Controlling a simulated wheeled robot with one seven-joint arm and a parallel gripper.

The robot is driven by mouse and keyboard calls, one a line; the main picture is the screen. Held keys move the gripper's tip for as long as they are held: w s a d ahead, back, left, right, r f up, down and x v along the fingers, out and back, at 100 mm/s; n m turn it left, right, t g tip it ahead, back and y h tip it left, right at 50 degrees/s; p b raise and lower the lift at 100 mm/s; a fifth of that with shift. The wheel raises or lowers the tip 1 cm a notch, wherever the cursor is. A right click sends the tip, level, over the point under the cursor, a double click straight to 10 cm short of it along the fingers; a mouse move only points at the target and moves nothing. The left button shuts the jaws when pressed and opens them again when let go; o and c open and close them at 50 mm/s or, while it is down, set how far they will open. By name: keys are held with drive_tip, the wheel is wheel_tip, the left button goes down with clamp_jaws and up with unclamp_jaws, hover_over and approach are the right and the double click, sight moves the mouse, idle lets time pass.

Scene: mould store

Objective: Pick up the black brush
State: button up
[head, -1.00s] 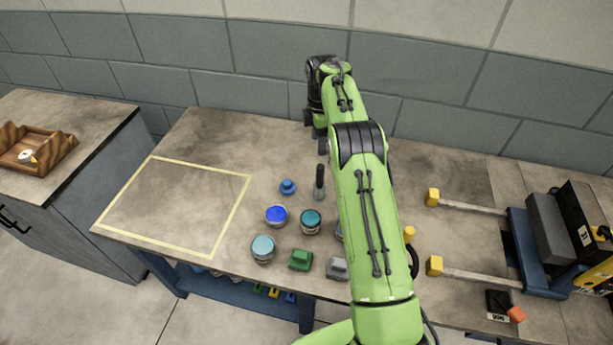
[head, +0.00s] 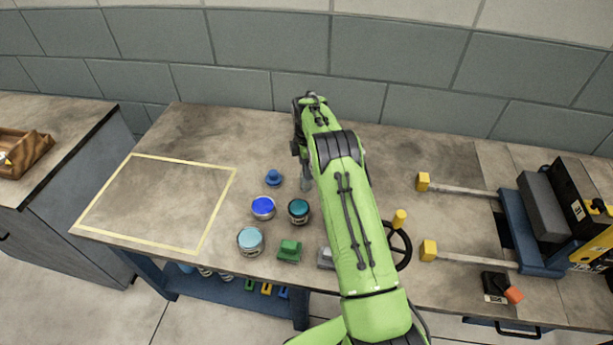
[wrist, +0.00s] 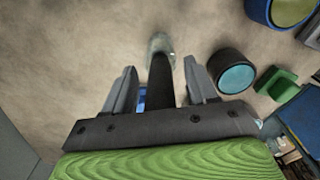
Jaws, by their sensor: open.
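The black brush (wrist: 160,80) shows in the wrist view as a dark handle with a pale, glassy-looking round end away from my palm. My gripper (wrist: 160,66) is open, with one finger on each side of the brush and a gap visible to each finger. In the head view a greyish lower part of the brush (head: 306,182) shows beside my arm. The rest of it, and most of my gripper, is hidden there behind my arm.
A blue knob-like piece (head: 274,178), a blue-lidded jar (head: 263,207), a teal-lidded jar (head: 298,211), a light-blue-lidded jar (head: 250,241) and a green block (head: 289,250) stand close by. A yellow-outlined area (head: 232,186) at left is empty. A forked fixture (head: 517,235) stands at right.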

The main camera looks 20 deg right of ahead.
drive_tip(key=shift+r, duration=0.1)
clamp_jaws()
